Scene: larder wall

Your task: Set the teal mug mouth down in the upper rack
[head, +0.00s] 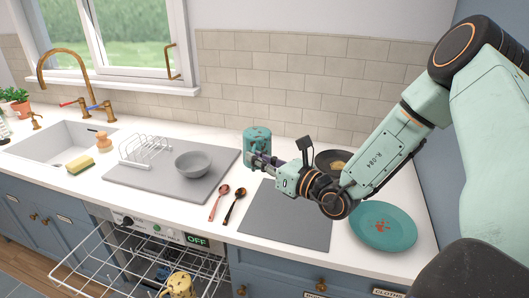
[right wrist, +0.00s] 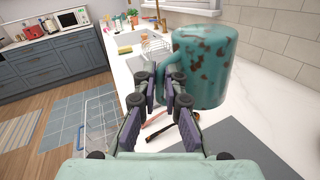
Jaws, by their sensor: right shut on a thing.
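The teal mug (head: 257,139) with brown speckles is at the back of the counter in the head view. My right gripper (head: 262,161) is shut on its handle. In the right wrist view the mug (right wrist: 207,72) stands right of the fingers (right wrist: 171,88), with its handle between them. The mug is about upright on its axis, and its upper end looks closed; its lower end is partly hidden. I cannot tell whether it touches the counter. The pulled-out wire rack (head: 78,250) is at the lower left. My left gripper is not in view.
A yellow patterned mug (head: 181,284) is in the rack area. A grey bowl (head: 193,164) and a white dish rack (head: 146,149) stand on a grey mat. Two spoons (head: 232,206), a dark board (head: 288,222), a teal plate (head: 383,226) and a dark pan (head: 330,158) lie nearby.

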